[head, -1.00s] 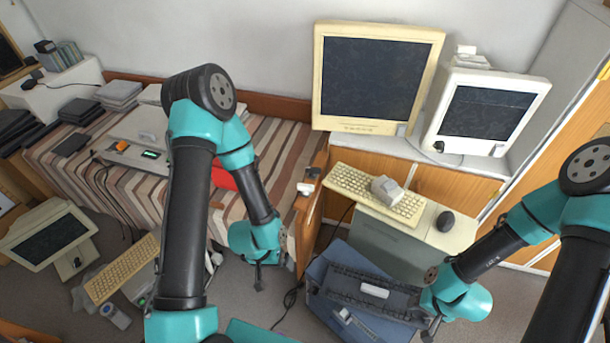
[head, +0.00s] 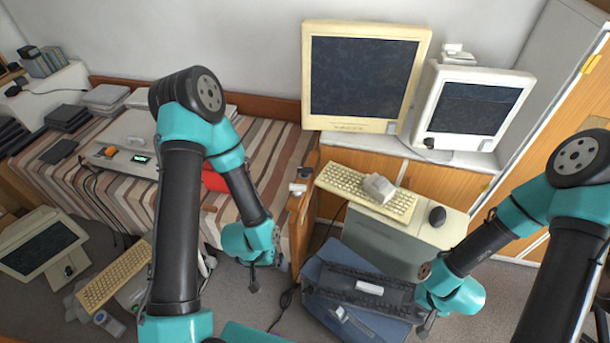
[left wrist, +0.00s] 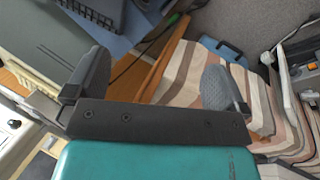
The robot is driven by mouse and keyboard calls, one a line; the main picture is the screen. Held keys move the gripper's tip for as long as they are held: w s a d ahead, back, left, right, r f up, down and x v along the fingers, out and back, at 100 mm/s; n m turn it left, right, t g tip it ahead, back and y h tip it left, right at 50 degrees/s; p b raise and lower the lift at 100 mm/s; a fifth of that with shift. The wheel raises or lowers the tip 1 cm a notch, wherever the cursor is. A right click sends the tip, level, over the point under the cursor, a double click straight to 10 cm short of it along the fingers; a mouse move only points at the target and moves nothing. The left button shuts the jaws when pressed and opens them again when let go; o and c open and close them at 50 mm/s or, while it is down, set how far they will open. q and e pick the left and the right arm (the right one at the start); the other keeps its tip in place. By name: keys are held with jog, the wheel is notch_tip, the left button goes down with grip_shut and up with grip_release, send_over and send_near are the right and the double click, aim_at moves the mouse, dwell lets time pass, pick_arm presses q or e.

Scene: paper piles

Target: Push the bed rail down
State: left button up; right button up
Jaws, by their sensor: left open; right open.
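The bed (head: 95,200) has a striped cover and stands at the left in the head view. Its wooden end board (head: 299,225) stands upright at the bed's right end; I cannot tell for sure which part is the bed rail. My left gripper (head: 266,274) hangs low just left of this board, open and empty. In the left wrist view its two dark fingers (left wrist: 155,85) are spread, with the wooden board (left wrist: 165,70) and striped cover (left wrist: 190,70) seen beyond them. My right gripper (head: 425,322) is open at the right edge of a blue-grey case, its tips partly hidden.
The blue-grey case (head: 352,318) lies on the floor right of the board. A grey unit (head: 385,245) behind it bears a keyboard (head: 365,192) and a mouse (head: 437,216). Two monitors stand at the back. Another monitor (head: 42,247) and keyboard (head: 115,275) lie at lower left.

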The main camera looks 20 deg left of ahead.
pick_arm(q)
jog(key=shift+c, duration=0.2)
jog(key=shift+w, duration=0.15)
jog(key=shift+c, duration=0.8)
jog(key=shift+m+g, duration=0.5)
jog(key=shift+m, duration=0.2)
jog(key=w+r, duration=0.1)
jog(key=w, duration=0.2)
jog(key=w+d+r, duration=0.1)
jog(key=w, duration=0.3)
jog(key=w+d+r, duration=0.1)
jog(key=w+r, duration=0.1)
jog(key=w, duration=0.2)
jog(key=shift+w, duration=0.2)
jog(key=shift+c, duration=1)
notch_tip(320, 180, up, 10)
jog(key=y, duration=0.4)
send_over(292, 207)
jog(key=shift+w, duration=0.1)
notch_tip(292, 207, down, 17)
jog(key=shift+f, duration=0.2)
